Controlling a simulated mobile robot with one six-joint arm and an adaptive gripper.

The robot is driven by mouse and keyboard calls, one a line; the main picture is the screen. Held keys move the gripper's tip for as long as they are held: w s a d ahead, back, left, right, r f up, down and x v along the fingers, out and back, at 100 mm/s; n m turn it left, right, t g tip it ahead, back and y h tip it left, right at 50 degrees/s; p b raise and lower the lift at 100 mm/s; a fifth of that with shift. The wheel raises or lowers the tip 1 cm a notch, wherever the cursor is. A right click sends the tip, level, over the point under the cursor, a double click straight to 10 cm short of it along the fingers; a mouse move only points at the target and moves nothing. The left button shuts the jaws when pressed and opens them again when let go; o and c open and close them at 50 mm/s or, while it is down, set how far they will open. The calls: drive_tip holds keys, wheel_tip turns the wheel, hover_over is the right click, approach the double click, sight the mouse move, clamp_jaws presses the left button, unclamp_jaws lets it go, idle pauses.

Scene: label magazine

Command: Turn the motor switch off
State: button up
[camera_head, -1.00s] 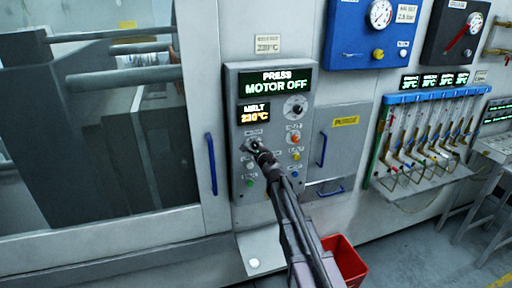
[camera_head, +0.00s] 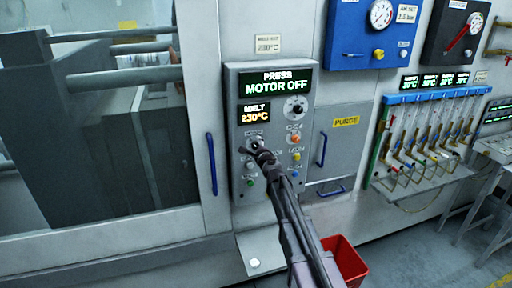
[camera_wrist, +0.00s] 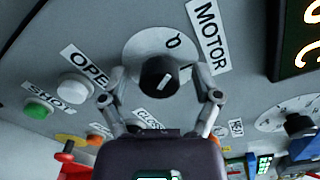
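The motor switch is a round black knob with a white line on a pale disc, beside a MOTOR label and a 0 mark in the wrist view (camera_wrist: 158,78). In the head view the switch (camera_head: 257,142) is partly hidden by my gripper (camera_head: 255,151). In the wrist view the fingers of my gripper (camera_wrist: 159,76) stand spread on both sides of the knob, with gaps showing; contact is not visible. The panel display (camera_head: 276,82) reads PRESS MOTOR OFF.
Other controls crowd the panel: a white button (camera_wrist: 75,87) by OPEN, a green button (camera_wrist: 38,107) by SHOT, and another black dial (camera_head: 295,107). A blue door handle (camera_head: 211,164) is left of the panel. A red bin (camera_head: 346,262) stands below.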

drive_tip(key=shift+s+m, duration=0.1)
drive_tip(key=shift+m, duration=0.3)
drive_tip(key=m, duration=0.2)
drive_tip(key=shift+m, duration=0.3)
drive_tip(key=m, duration=0.3)
drive_tip(key=shift+m, duration=0.3)
drive_tip(key=m, duration=0.6)
drive_tip(key=shift+m+b, duration=0.3)
drive_tip(key=v, duration=1.4)
drive_tip(key=s+f+n+g+y+b, duration=0.1)
drive_tip(key=s+f+n+g+b, duration=0.2)
drive_tip(key=f+n, duration=0.7)
drive_tip(key=s+f+n+g+b, duration=0.4)
drive_tip(key=s+f+n+g, duration=0.3)
drive_tip(key=n, duration=0.5)
wheel_tip(320, 180, down, 3)
drive_tip(key=shift+s+r+n+y+b, duration=0.1)
drive_tip(key=shift+s+n+y+b, duration=0.25)
drive_tip(key=shift+s, duration=0.85)
